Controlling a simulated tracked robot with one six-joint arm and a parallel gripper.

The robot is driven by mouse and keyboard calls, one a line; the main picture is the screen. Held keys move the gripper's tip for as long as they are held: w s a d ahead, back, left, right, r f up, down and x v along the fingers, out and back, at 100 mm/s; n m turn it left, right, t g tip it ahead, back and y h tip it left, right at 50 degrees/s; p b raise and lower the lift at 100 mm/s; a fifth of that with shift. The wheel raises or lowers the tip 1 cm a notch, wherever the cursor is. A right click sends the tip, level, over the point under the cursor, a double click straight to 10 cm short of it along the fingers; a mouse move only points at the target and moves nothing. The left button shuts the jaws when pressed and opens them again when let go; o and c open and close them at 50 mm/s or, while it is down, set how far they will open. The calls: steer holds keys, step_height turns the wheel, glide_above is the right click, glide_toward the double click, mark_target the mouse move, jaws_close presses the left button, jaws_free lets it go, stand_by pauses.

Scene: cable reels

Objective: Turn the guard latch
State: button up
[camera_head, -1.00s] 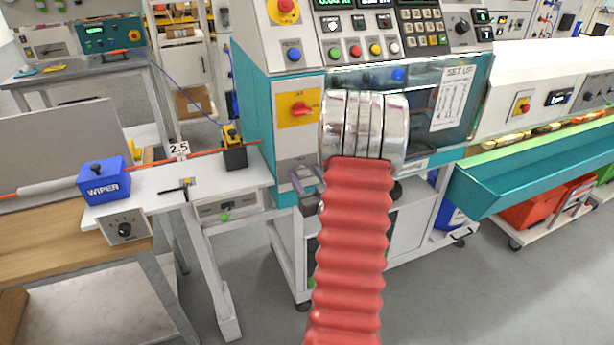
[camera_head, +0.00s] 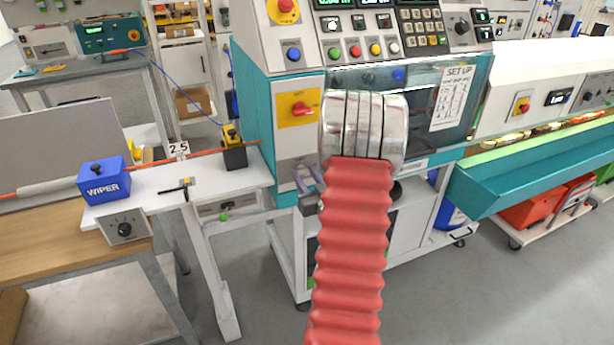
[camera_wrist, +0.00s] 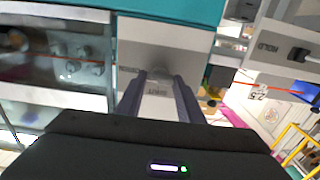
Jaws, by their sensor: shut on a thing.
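The guard latch (camera_wrist: 158,76) is a small grey piece on the pale front panel of the machine. In the wrist view it sits between the tips of my two dark fingers, above small dark lettering. My gripper (camera_wrist: 160,82) is shut on it, with the fingers reaching straight to the panel. In the head view my gripper (camera_head: 307,178) is at the panel below the yellow plate, left of my arm. The latch is too small and covered there to make out its angle.
A red rotary switch (camera_head: 301,109) on a yellow plate is just above my gripper. The clear guard window (camera_head: 420,100) is to the right, partly behind my arm. A white bench with a blue wiper box (camera_head: 104,181) stands at the left. Grey floor is open in front.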

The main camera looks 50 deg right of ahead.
steer(key=shift+s+d, duration=0.1)
steer(key=n, duration=0.4)
steer(key=shift+n, duration=0.3)
steer(key=n, duration=0.4)
steer(key=shift+n, duration=0.3)
steer(key=n, duration=0.4)
steer(key=shift+a+f, duration=0.15)
steer(key=shift+a, duration=0.1)
steer(key=n, duration=0.4)
steer(key=shift+f+n, duration=0.2)
steer(key=shift+n, duration=0.1)
steer(key=shift+a, duration=0.1)
steer(key=o, duration=1.1)
steer(key=shift+r, duration=0.1)
steer(key=shift+c, duration=0.2)
